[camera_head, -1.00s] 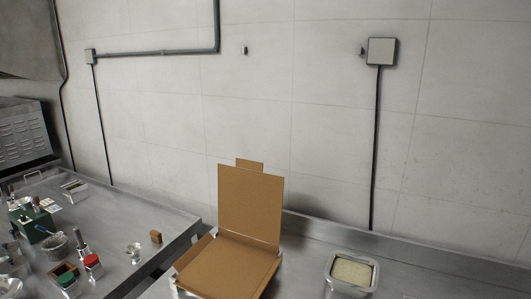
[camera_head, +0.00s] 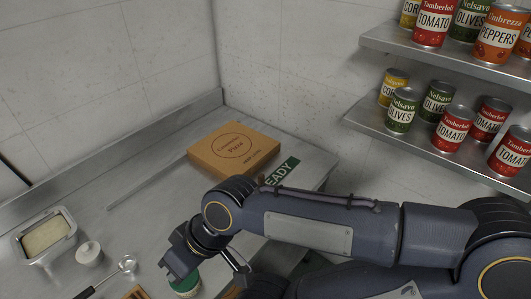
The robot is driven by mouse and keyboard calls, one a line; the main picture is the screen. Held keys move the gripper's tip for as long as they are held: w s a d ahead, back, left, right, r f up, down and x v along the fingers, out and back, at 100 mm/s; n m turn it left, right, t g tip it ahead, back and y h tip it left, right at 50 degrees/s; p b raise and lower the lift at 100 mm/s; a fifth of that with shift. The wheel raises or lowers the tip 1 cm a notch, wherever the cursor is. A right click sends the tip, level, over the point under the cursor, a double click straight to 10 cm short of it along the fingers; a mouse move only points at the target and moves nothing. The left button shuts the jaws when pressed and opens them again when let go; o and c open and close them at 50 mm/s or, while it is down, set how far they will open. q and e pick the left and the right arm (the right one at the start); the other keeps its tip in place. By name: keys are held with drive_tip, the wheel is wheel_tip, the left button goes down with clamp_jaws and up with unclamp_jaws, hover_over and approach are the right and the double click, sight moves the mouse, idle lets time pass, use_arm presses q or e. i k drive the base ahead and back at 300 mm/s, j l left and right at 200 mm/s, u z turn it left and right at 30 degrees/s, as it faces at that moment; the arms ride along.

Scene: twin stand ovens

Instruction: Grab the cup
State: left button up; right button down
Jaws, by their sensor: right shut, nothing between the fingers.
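A small white round vessel, which looks like the cup (camera_head: 89,254), stands on the steel counter at the lower left, just right of the metal pan. My right arm reaches in from the lower right across the counter. My right gripper (camera_head: 172,270) is shut and empty, to the right of the cup and apart from it. It hangs over or beside a green-topped container (camera_head: 185,286); I cannot tell if they touch. My left gripper is out of view.
A metal pan (camera_head: 46,238) with pale contents sits at the left. A ladle (camera_head: 126,264) lies between cup and gripper. A closed pizza box (camera_head: 234,149) and a green READY sign (camera_head: 282,171) are farther back. Shelves of cans (camera_head: 403,109) stand at the right. The middle counter is clear.

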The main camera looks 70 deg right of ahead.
sight(98, 260)
drive_tip(key=z, duration=1.5)
drive_tip(key=j+u, duration=0.1)
drive_tip(key=u, duration=0.4)
drive_tip(key=j+u, duration=0.15)
drive_tip(key=u, duration=0.35)
drive_tip(key=j+u, duration=0.15)
drive_tip(key=u, duration=0.3)
drive_tip(key=j+u, duration=0.15)
drive_tip(key=u, duration=0.35)
